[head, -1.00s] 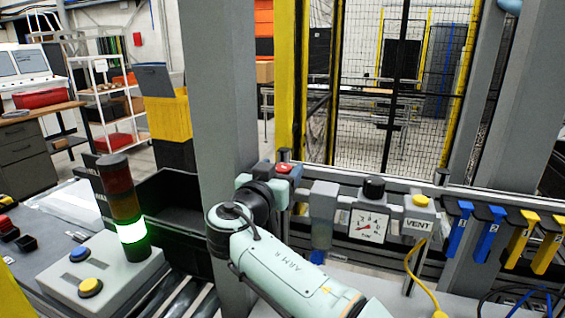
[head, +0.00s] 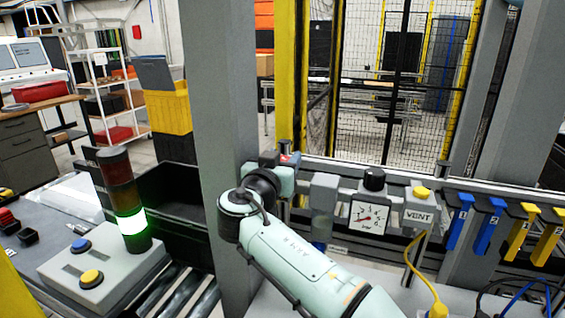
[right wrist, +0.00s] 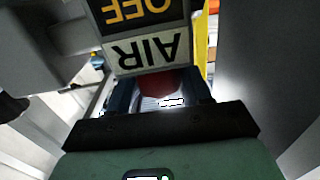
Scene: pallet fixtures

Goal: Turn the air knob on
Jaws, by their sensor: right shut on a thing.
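The red air knob (right wrist: 156,82) shows in the right wrist view under an upside-down AIR label (right wrist: 148,54), with an OFF label (right wrist: 138,12) above it. The fingers of my right gripper (right wrist: 162,92) stand on both sides of the knob and are shut on it. The knob's lower part is hidden by the gripper. In the head view my right gripper (head: 284,180) is at the rail beside the grey post, and only a small red patch shows there. The knob's turn angle cannot be told. My left gripper is not in view.
Right of the gripper on the rail are a grey unit (head: 322,205), a pressure gauge (head: 369,216) with a black knob, and a VENT box (head: 419,210) with a yellow button. The grey post (head: 222,110) stands close to my arm. A lit green stack light (head: 131,222) stands left.

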